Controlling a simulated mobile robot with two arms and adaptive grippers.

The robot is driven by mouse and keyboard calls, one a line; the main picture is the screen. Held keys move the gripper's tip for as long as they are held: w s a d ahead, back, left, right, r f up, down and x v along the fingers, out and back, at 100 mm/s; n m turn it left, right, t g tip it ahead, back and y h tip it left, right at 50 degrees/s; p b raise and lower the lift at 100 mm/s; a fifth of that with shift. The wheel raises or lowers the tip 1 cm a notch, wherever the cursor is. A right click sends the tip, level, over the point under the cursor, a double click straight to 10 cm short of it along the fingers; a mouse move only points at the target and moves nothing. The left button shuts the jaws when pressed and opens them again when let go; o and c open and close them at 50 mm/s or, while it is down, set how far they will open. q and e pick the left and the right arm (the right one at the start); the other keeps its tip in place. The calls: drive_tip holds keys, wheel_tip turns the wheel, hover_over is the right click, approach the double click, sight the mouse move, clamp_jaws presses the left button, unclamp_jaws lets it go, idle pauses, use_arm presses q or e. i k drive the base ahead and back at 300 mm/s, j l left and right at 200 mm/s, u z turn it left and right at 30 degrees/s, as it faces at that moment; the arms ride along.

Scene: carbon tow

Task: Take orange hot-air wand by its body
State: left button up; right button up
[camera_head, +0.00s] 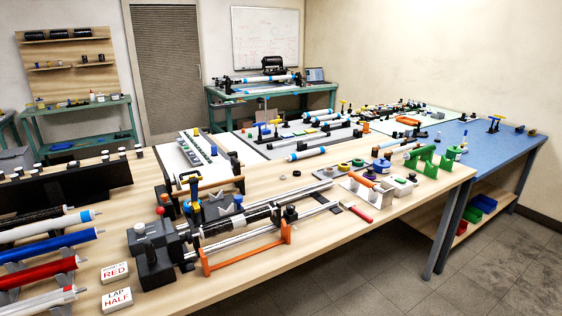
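Neither of my grippers is in view. Several orange things show on the wooden bench, and I cannot tell for certain which is the hot-air wand. A small orange piece (369,174) sits at a light metal holder (366,188) near the bench's right front. An orange bar frame (247,252) stands along the front of the long winding rig (250,220). An orange-brown rod (215,183) lies across dark supports behind the rig. Another orange piece (408,121) lies farther back on the right.
Blue, red and white tubes (45,245) fill the left front. Labelled cards (116,299) lie near the front edge. A green stand (425,158) and coloured rolls (342,166) stand at the right. A blue-topped table (495,150) adjoins. The floor (400,270) at front right is clear.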

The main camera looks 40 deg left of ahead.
sight(358, 178)
drive_tip(key=u, duration=1.75)
drive_tip(key=i+l, duration=0.1)
drive_tip(key=l, duration=0.2)
drive_tip(key=i+l, duration=0.15)
drive_tip(key=l, duration=0.2)
drive_tip(key=u, duration=0.05)
